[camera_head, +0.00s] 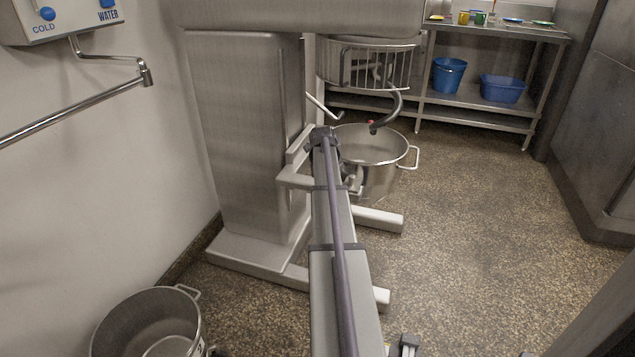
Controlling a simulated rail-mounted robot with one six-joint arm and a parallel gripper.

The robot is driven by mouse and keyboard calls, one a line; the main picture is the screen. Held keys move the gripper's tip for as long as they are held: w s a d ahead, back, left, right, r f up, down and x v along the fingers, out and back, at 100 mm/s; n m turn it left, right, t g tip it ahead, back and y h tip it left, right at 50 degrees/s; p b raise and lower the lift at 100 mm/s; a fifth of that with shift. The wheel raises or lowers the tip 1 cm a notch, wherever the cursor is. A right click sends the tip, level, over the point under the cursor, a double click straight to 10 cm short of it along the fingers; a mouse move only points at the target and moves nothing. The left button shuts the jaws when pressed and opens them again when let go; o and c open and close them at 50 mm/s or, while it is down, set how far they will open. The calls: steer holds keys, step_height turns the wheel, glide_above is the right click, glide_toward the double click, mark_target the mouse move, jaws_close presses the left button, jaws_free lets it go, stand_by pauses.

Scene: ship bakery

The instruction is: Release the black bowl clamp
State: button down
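The steel mixing bowl (378,180) stands upright under the mixer, below the dough hook (387,112) and the wire guard (370,66). A side handle shows at its right. The mixer's bowl arm (296,181) reaches toward its left side. A small metallic fitting (353,183) shows at the bowl's near left; I cannot tell what it is. I cannot make out the black bowl clamp for sure. My long grey arm link runs from the bottom edge up to a dark joint in front of the mixer and covers part of the bowl's left side. I cannot see my gripper's fingers.
A second steel pot (150,322) stands on the floor at the lower left, near the wall. The mixer's column (250,130) and feet (375,219) flank my arm. A steel shelf table (470,98) with blue buckets is at the back. The floor on the right is clear.

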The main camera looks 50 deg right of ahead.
stand_by(0.3)
steer(key=c, duration=0.8)
jaws_free()
steer(key=r+p, duration=0.3)
steer(key=a+r+p, duration=0.1)
steer(key=r+p, duration=0.3)
steer(key=a+r+p, duration=0.1)
steer(key=r+p, duration=0.2)
steer(key=shift+r+p, duration=0.3)
